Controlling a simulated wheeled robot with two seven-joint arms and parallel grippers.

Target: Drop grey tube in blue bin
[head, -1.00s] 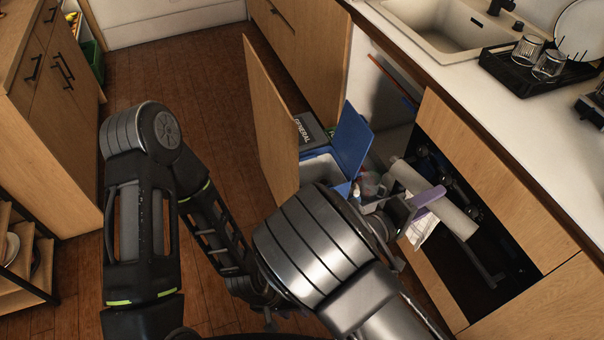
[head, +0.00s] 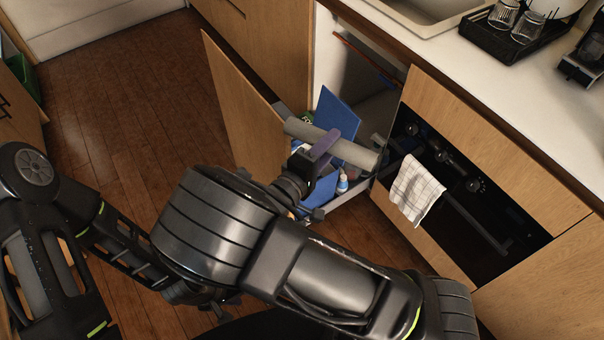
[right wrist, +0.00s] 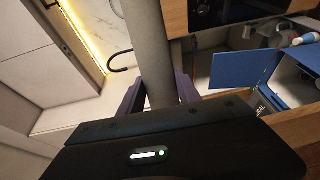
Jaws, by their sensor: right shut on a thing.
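The grey tube (head: 357,153) is held roughly level in my right gripper (head: 322,148), whose purple fingers close around its middle. In the head view it overlaps the raised blue lid (head: 338,108) and lies above the pull-out drawer. The blue bin (head: 322,190) sits in that drawer, partly hidden by the tube and my right arm. In the right wrist view the tube (right wrist: 148,40) runs away between the fingers (right wrist: 158,92), and the blue bin (right wrist: 288,80) with its lid is off to the right. My left gripper (head: 222,303) is low near the floor, mostly hidden; its jaws are unclear.
A wooden door panel (head: 240,110) stands left of the drawer. A white bottle (head: 342,184) is beside the bin. The oven (head: 455,185) with a hanging checked towel (head: 416,188) is to the right, under the counter (head: 500,95). Open floor (head: 130,90) lies to the left.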

